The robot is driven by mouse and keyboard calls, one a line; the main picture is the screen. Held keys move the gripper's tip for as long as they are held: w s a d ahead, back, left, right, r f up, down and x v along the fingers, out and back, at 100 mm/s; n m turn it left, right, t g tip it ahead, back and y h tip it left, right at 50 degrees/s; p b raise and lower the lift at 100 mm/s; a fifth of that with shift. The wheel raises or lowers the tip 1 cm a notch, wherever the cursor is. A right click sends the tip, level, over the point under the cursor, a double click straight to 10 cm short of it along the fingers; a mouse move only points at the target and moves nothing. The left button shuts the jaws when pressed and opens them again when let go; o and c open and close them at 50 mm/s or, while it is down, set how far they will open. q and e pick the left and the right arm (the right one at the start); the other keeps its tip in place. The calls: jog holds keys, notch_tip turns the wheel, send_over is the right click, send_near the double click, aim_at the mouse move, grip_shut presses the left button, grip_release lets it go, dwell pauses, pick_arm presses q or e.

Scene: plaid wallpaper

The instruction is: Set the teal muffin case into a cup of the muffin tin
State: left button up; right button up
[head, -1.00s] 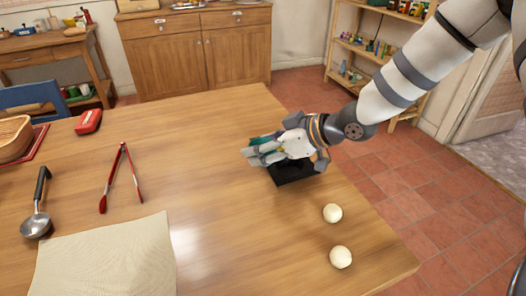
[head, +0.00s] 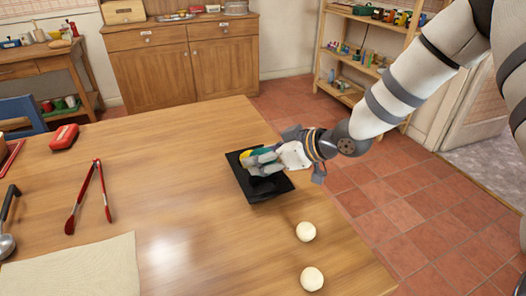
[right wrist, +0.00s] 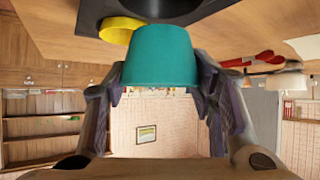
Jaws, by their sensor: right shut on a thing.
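The teal muffin case (right wrist: 160,56) is between the fingers of my right gripper (right wrist: 160,92) in the right wrist view. In the head view only a sliver of teal shows by the fingers. My right gripper (head: 262,163) is over the black muffin tin (head: 276,189) and hides much of it, including most of its cups. The tin also shows at the top of the right wrist view (right wrist: 82,20). The teal case looks clear of the tin, but the exact gap cannot be told. A yellow case (right wrist: 119,27) is at the tin, beside the teal one. My left gripper is not in view.
Two pale balls (head: 306,231) (head: 312,279) lie near the table's right edge. The table between tongs and tin is clear.

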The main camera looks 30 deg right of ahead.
send_over(264, 189)
jog(key=shift+f+b, duration=0.4)
jog(key=shift+f, duration=2.25)
jog(key=o, duration=1)
jog(key=shift+r, duration=0.15)
jog(key=v, duration=1.2)
